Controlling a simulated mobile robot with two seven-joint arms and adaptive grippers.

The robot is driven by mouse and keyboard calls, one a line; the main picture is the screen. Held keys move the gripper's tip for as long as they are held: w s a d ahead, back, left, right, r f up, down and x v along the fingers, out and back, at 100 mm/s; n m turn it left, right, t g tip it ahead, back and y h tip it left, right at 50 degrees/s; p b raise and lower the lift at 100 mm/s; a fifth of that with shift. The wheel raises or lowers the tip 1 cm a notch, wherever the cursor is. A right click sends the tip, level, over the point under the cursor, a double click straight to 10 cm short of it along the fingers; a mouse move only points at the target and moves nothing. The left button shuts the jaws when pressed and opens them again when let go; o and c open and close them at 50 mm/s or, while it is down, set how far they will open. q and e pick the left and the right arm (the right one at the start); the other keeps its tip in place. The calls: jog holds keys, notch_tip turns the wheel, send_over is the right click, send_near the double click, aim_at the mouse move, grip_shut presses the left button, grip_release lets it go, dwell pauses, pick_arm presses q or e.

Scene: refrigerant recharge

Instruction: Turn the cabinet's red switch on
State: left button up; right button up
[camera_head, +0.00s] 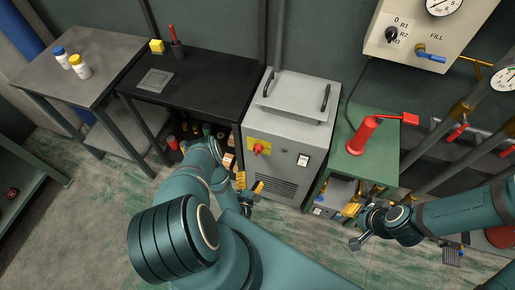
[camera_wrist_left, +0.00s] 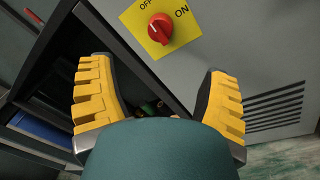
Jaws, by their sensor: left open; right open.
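The grey cabinet (camera_head: 290,122) stands in the middle of the head view. Its red switch (camera_head: 259,149) is a round knob on a yellow plate on the front face. In the left wrist view the red switch (camera_wrist_left: 160,28) is at top centre, with OFF at its upper left and ON at its upper right. I cannot tell which label it points to. My left gripper (camera_head: 249,184) is open and empty, below and in front of the switch and apart from it. Its yellow fingers (camera_wrist_left: 157,78) spread wide in the wrist view. My right gripper (camera_head: 355,226) is open, low at the right.
A white rocker switch (camera_head: 303,160) is right of the red switch on the cabinet. A black table (camera_head: 215,85) adjoins the cabinet on the left. A green stand (camera_head: 376,160) with a red tool (camera_head: 362,135) is on the right. Pipes and gauges crowd the far right.

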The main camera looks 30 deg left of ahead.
aim_at(257, 154)
pick_arm(q)
jog(key=b+x, duration=0.7)
jog(key=x, duration=0.5)
jog(key=shift+b+x, duration=0.3)
jog(key=shift+x, duration=0.5)
jog(key=shift+f, duration=0.1)
jog(key=c, duration=1.2)
